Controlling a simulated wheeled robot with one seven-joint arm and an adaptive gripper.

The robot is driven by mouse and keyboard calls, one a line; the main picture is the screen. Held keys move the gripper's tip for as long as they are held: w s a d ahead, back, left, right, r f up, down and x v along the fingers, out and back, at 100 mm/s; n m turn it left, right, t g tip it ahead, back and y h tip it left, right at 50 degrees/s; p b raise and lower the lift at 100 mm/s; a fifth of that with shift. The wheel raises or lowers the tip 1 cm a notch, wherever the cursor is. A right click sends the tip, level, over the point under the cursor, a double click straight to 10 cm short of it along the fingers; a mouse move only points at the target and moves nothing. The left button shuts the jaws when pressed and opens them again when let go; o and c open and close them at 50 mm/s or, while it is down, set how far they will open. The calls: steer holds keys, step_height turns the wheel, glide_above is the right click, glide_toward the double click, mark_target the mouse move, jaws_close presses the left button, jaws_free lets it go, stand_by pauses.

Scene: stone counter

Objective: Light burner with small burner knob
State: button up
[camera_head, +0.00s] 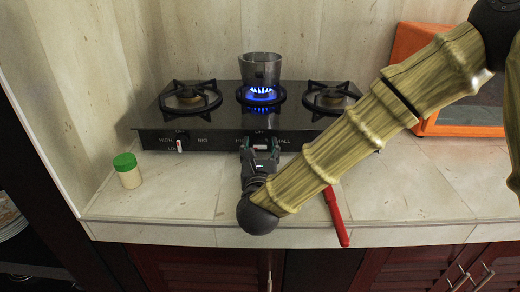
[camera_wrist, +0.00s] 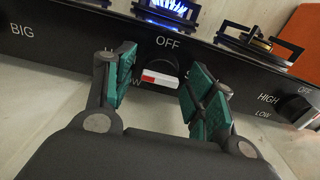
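The black stove (camera_head: 225,141) has three burners in a row. The middle burner (camera_head: 261,95) is lit with a blue flame, under a grey pot (camera_head: 260,68); the flame also shows at the top of the wrist view (camera_wrist: 168,9). The middle knob (camera_wrist: 160,77), with a red and white bar, sits on the front panel below the word OFF. My gripper (camera_wrist: 160,80) is open, its green-padded fingers on either side of this knob with gaps to it. In the head view my gripper (camera_head: 260,150) is in front of the panel's middle and hides most of the knob.
A left knob (camera_head: 182,141) and a right knob (camera_wrist: 298,110) are on the same panel. A green-lidded jar (camera_head: 128,170) stands on the counter at left. A red-handled object (camera_head: 336,215) lies partly behind my arm. An orange box (camera_head: 410,45) stands at right.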

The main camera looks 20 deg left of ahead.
steer(key=c, duration=0.9)
steer(key=shift+f, duration=0.1)
steer(key=shift+f+b, duration=0.1)
steer(key=shift+b, duration=0.45)
steer(key=shift+n+b, duration=0.35)
steer(key=shift+n, duration=0.25)
steer(key=o, duration=1.1)
steer(key=shift+r, duration=0.2)
steer(key=v, duration=1.2)
